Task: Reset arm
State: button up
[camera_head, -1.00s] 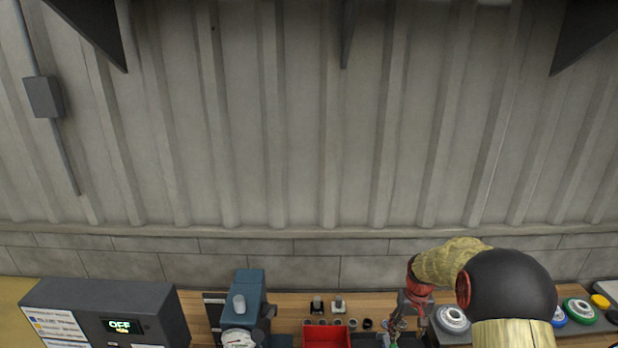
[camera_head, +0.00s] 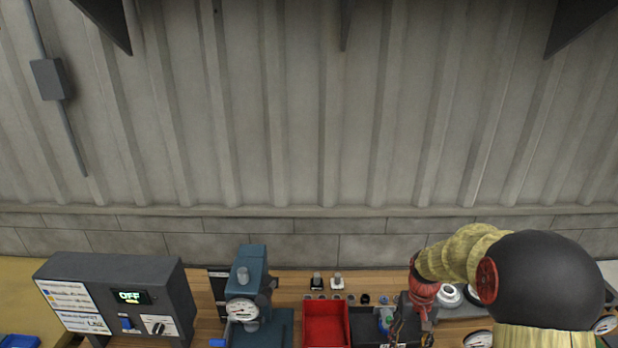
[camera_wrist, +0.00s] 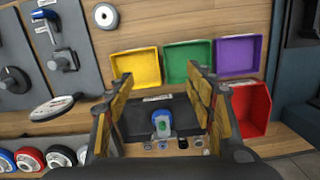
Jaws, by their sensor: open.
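My gripper (camera_wrist: 160,115) is open in the wrist view, its two yellow-lined fingers spread wide with nothing held between them.
A red bin (camera_head: 325,325) stands on the bench left of my arm, beside a blue press with a gauge (camera_head: 246,290). A grey control box showing OFF (camera_head: 115,295) is at left. Yellow (camera_wrist: 137,68), green (camera_wrist: 187,72) and purple (camera_wrist: 236,57) bins show in the wrist view.

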jog(key=s+a+r+t+b, duration=0.3)
jog(key=s+r+b, duration=0.3)
jog(key=s, duration=0.5)
jog(key=s+a+r+n+t+b, duration=0.1)
jog(key=s+a+r+t+b, duration=0.2)
jog(key=s+a+r+b, duration=0.2)
jog(key=s+r, duration=0.3)
jog(key=s, duration=0.4)
jog(key=shift+a+r+t+b, duration=0.2)
jog(key=shift+r+t+b, duration=0.1)
jog(key=shift+t+b, duration=0.1)
